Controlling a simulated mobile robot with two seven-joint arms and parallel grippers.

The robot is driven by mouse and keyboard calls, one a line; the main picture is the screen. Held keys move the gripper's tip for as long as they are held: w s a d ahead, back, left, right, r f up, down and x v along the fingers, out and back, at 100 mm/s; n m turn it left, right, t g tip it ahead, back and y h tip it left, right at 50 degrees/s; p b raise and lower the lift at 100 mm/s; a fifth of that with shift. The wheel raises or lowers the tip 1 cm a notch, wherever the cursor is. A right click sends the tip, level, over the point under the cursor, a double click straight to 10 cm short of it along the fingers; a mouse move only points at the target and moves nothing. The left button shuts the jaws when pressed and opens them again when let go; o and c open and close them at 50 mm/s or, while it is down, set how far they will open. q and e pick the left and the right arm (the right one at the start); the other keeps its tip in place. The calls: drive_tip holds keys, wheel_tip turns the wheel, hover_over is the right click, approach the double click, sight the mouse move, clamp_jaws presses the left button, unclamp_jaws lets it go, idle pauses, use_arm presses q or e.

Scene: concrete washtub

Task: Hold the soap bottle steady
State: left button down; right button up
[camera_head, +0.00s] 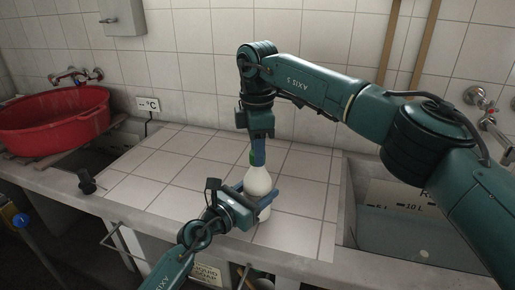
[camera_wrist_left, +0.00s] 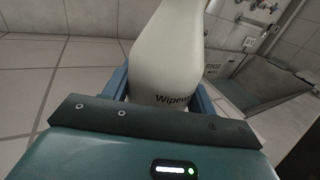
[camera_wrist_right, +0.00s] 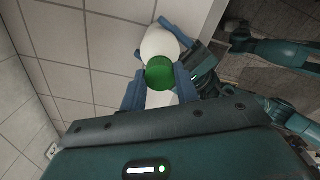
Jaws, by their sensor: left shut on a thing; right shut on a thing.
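The white soap bottle (camera_head: 258,178) stands upright on the tiled counter; it fills the middle of the left wrist view (camera_wrist_left: 165,50), with partly hidden dark lettering. My left gripper (camera_head: 257,189) is shut on the bottle's body from the front, one blue finger on each side. My right gripper (camera_head: 257,155) points down from above and is shut on the green cap (camera_wrist_right: 160,73) at the bottle's top. In the head view the blue fingers hide most of the cap. The right wrist view shows the white bottle (camera_wrist_right: 160,43) beyond the cap.
A red tub (camera_head: 55,122) sits at the far left. A small dark object (camera_head: 87,181) lies at the counter's left edge. A water-filled basin (camera_head: 400,235) lies to the right. The tiled counter (camera_head: 165,165) left of the bottle is clear.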

drive_tip(key=n, duration=1.2)
drive_tip(key=shift+n, duration=0.3)
drive_tip(key=n, duration=0.6)
drive_tip(key=shift+r, duration=0.1)
drive_tip(key=n, duration=0.6)
drive_tip(key=shift+n, duration=0.3)
drive_tip(key=n, duration=0.8)
drive_tip(key=shift+n, duration=0.3)
drive_tip(key=n, duration=0.8)
drive_tip(key=shift+s, duration=0.1)
